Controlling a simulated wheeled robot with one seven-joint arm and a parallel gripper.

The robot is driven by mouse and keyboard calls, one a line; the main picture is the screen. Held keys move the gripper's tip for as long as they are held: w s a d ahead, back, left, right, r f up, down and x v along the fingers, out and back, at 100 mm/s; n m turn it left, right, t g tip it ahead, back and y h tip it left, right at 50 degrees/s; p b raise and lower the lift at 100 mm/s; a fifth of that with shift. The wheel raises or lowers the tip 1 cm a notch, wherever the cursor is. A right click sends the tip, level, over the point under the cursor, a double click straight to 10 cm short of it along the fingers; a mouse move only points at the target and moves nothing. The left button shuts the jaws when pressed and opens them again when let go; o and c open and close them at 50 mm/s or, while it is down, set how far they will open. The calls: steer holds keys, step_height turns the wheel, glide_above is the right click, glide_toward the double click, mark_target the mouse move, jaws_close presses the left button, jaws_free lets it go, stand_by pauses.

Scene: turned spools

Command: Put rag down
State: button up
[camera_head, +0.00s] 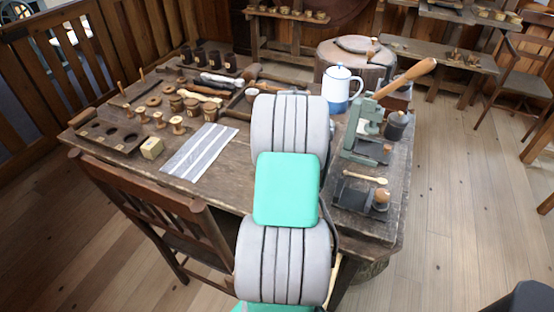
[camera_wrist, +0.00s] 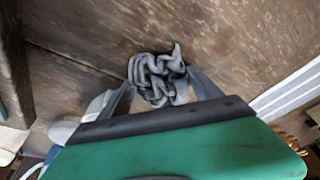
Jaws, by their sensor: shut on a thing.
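The rag (camera_wrist: 157,82) is a crumpled, dark grey bundle in the wrist view. My gripper (camera_wrist: 161,77) is shut on it, with one dark finger on each side of the bundle. Brown wooden boards show behind the rag; I cannot tell whether it touches them or hangs above. In the head view my own arm hides both the gripper and the rag.
A green press (camera_head: 362,130) stands at right. A chair (camera_head: 165,215) stands against the near edge.

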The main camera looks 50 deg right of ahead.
steer(key=c, duration=0.5)
steer(key=shift+r, duration=0.5)
steer(key=v, duration=0.3)
steer(key=shift+w, duration=0.2)
steer(key=s+a+r+b, duration=0.1)
steer(key=s+a+r, duration=0.8)
steer(key=shift+s+a, duration=0.35)
steer(key=shift+a, duration=0.05)
